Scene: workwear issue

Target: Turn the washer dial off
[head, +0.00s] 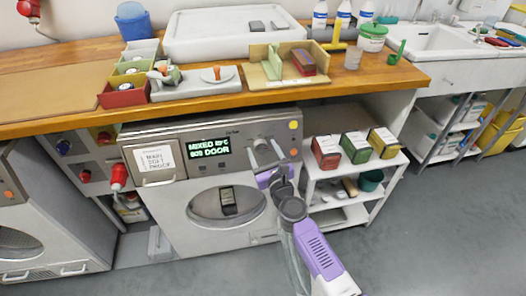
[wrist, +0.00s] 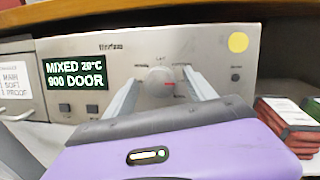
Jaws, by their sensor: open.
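The washer (head: 228,209) stands under the wooden counter, with a grey control panel along its top. The lit display (wrist: 75,73) reads "MIXED 20°C 900 DOOR". My gripper (wrist: 163,88) is open, with one finger on each side of the dial; I cannot tell whether they touch it. In the head view my gripper (head: 266,153) is at the right part of the panel and mostly hides the dial.
A yellow disc (wrist: 238,42) and a small dark button (wrist: 236,76) are right of the dial. Two square buttons (wrist: 78,109) sit below the display. A white shelf (head: 350,170) with red, green and yellow boxes stands close on the right. The counter edge (head: 200,113) overhangs above.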

